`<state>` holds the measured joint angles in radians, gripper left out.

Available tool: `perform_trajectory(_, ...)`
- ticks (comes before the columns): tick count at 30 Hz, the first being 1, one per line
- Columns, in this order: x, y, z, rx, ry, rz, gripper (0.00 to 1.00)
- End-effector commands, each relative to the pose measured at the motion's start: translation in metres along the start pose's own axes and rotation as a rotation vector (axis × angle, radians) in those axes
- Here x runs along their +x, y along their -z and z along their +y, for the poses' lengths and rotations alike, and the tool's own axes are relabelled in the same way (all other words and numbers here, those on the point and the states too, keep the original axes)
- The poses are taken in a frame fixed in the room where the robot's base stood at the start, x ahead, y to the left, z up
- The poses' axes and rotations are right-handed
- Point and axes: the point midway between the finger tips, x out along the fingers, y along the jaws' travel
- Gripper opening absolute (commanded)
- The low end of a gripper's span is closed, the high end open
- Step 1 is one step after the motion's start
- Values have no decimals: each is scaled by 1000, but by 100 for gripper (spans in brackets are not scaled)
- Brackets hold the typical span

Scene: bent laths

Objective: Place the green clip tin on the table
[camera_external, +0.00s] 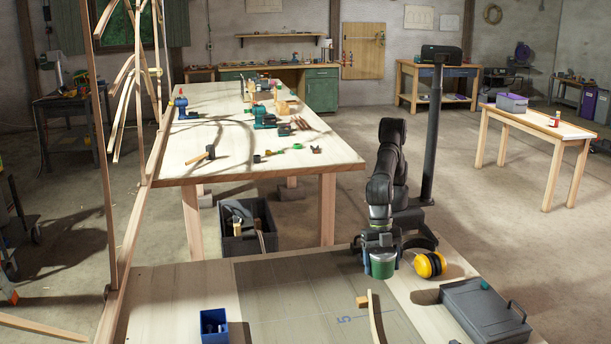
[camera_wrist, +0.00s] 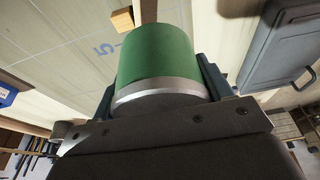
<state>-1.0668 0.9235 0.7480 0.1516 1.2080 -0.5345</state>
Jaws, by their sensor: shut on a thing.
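The green clip tin (camera_external: 383,265) is a short green cylinder with a silvery band. My gripper (camera_external: 381,257) is shut on it, near the far edge of the front table (camera_external: 180,290). In the wrist view the green clip tin (camera_wrist: 157,58) fills the space between the two dark fingers of my gripper (camera_wrist: 160,85). The tin's far end is hidden. I cannot tell whether the tin touches the table or hangs just above it.
Yellow ear defenders (camera_external: 430,265) lie right of the tin. A grey case (camera_external: 484,312) is at the right, a blue box (camera_external: 214,325) at the left. A small wood block (camera_external: 362,301) and a bent lath (camera_external: 376,318) lie in front. The table's middle-left is clear.

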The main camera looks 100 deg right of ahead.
Motion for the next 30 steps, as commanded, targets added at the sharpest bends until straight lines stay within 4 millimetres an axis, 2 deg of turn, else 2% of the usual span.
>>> perform_trajectory(5,24,17,-22,-8,3,-1,43)
perform_trajectory(12,68,48,-55,-7,2,0,43)
perform_trajectory(18,89,64,-72,-6,2,1,43)
perform_trajectory(23,96,66,-75,-4,1,0,43)
perform_trajectory(30,127,55,-75,-4,2,-2,43)
